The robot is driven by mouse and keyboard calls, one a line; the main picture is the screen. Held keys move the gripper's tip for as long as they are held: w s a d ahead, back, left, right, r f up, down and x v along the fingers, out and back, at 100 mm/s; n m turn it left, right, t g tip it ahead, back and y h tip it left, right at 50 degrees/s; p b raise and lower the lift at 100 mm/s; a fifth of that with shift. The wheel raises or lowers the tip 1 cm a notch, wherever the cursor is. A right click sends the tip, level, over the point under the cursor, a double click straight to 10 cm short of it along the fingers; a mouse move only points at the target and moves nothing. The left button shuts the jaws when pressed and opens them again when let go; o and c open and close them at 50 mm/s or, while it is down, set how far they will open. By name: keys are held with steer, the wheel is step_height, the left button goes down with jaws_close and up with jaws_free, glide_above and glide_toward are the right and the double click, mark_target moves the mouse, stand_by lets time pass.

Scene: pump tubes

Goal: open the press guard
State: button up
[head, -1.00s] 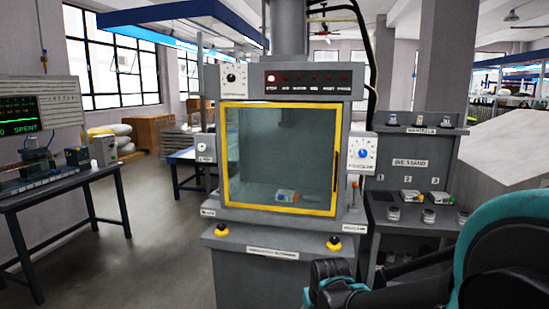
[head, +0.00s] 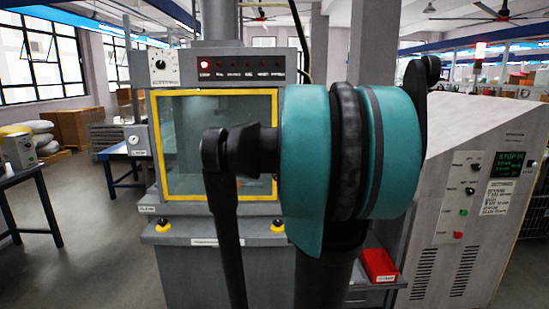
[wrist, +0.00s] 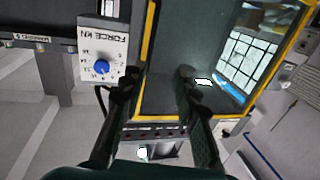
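The press guard (head: 182,135) is a glass pane in a yellow frame on the front of the grey press (head: 150,220). It looks closed in the head view, but my arm covers its right part. In the wrist view the guard (wrist: 175,35) appears upside down, with its yellow frame edge running between and behind my fingers. My gripper (wrist: 157,78) is open and empty, its two dark fingers spread in front of the guard's edge. I cannot tell whether they touch it. The guard's handle is not clearly visible, and the gripper is hidden in the head view.
The force dial box (wrist: 103,55) with a blue knob sits beside the guard's edge, close to one finger. A red bin (head: 379,266) and a pale control cabinet (head: 470,215) stand to the right.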

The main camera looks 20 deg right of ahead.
steer(key=shift+h, duration=0.3)
steer(key=w+d, duration=0.1)
steer(key=w, duration=0.4)
steer(key=w+d, duration=0.1)
steer(key=w, duration=0.5)
steer(key=w+d, duration=0.2)
steer(key=w, duration=0.4)
steer(key=shift+w+r, duration=0.15)
steer(key=shift+r, duration=0.1)
steer(key=shift+c, duration=0.3)
jaws_close()
